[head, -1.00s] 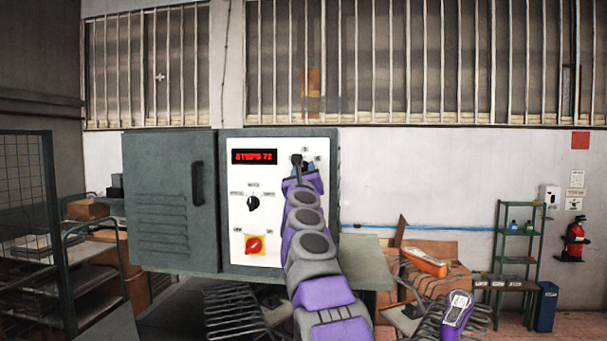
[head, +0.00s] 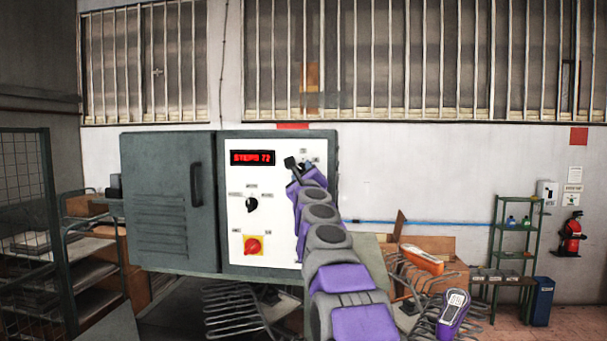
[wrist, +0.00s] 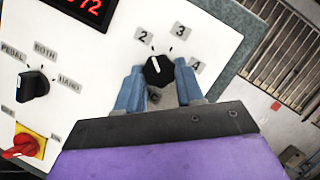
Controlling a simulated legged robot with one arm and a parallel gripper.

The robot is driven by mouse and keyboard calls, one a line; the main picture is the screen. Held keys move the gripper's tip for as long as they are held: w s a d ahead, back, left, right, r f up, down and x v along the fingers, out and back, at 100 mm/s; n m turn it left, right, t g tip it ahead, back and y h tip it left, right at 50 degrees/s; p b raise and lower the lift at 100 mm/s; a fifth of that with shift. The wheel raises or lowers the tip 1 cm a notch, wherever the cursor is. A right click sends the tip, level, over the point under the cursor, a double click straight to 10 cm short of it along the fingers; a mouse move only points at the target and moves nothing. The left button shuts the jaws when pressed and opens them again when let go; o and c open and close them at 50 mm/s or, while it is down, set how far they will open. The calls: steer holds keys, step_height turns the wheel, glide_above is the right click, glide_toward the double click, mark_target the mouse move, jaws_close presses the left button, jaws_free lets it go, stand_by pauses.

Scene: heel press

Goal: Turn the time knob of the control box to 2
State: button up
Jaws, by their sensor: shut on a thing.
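The control box (head: 232,235) has a white front panel and a red display (head: 252,158). In the wrist view the time knob (wrist: 158,71) is black with a white line, which points up and left toward the label 2 (wrist: 143,33). The labels 3 (wrist: 180,30) and 4 (wrist: 195,65) sit further round to the right. My gripper (wrist: 159,80) is shut on the time knob, with one blue finger on each side of it. In the head view my gripper (head: 293,164) is at the panel's upper right and hides the knob.
A black selector knob (head: 252,205) and a red switch on a yellow plate (head: 253,245) sit on the panel left of my arm. A grey cabinet door (head: 165,230) with a handle adjoins it. Boxes, a purple device (head: 454,312) and a green shelf (head: 517,230) stand right.

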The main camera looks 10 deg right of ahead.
steer(key=shift+s+a+r, duration=0.1)
steer(key=shift+r, duration=0.05)
steer(key=o, duration=1)
steer(key=shift+a, duration=0.15)
steer(key=shift+o, duration=0.2)
steer(key=shift+s+f+b, duration=0.4)
steer(key=shift+f+b, duration=0.05)
steer(key=shift+b, duration=0.35)
steer(key=b+v, duration=1.2)
steer(key=v, duration=0.4)
steer(key=shift+b, duration=0.35)
steer(key=shift+s+r, duration=0.15)
steer(key=shift+a, duration=0.1)
